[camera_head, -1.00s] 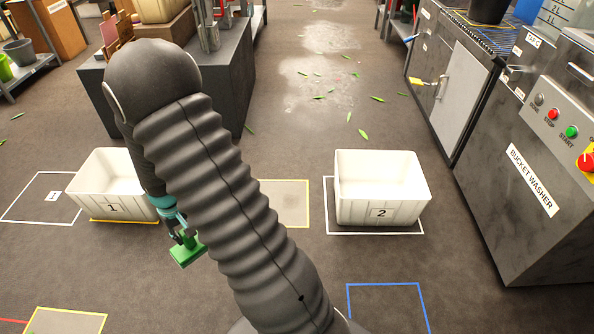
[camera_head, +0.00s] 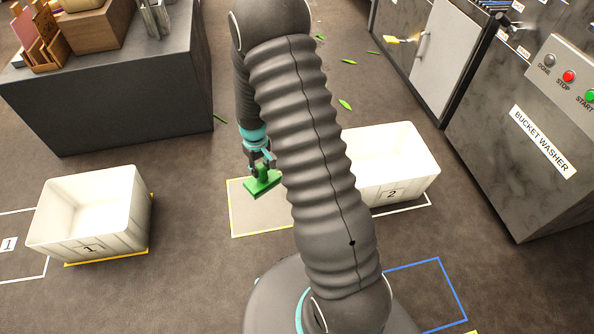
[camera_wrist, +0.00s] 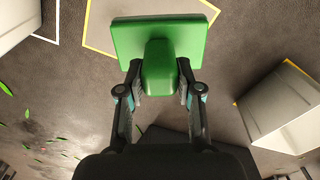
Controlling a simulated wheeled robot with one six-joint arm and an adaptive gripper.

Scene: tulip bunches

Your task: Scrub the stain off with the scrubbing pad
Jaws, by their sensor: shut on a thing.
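My gripper (camera_head: 262,166) is shut on the handle of the green scrubbing pad (camera_head: 265,186). In the wrist view the gripper (camera_wrist: 160,82) has one finger on each side of the handle, and the pad (camera_wrist: 122,38) spreads beyond it. A pale floor panel with a yellow outline (camera_head: 258,218) lies behind the pad in the head view. The pad overlaps its upper left part there and seems to be above the floor. The panel also shows in the wrist view (camera_wrist: 98,28), partly covered by the pad. I cannot make out a stain on it; my arm hides its right side.
White crate 1 (camera_head: 70,248) stands on the left and white crate 2 (camera_head: 408,185) on the right, partly behind my arm. A dark counter (camera_head: 120,105) is at back left, the bucket washer (camera_head: 500,150) at right. Green leaves (camera_head: 345,104) are scattered behind.

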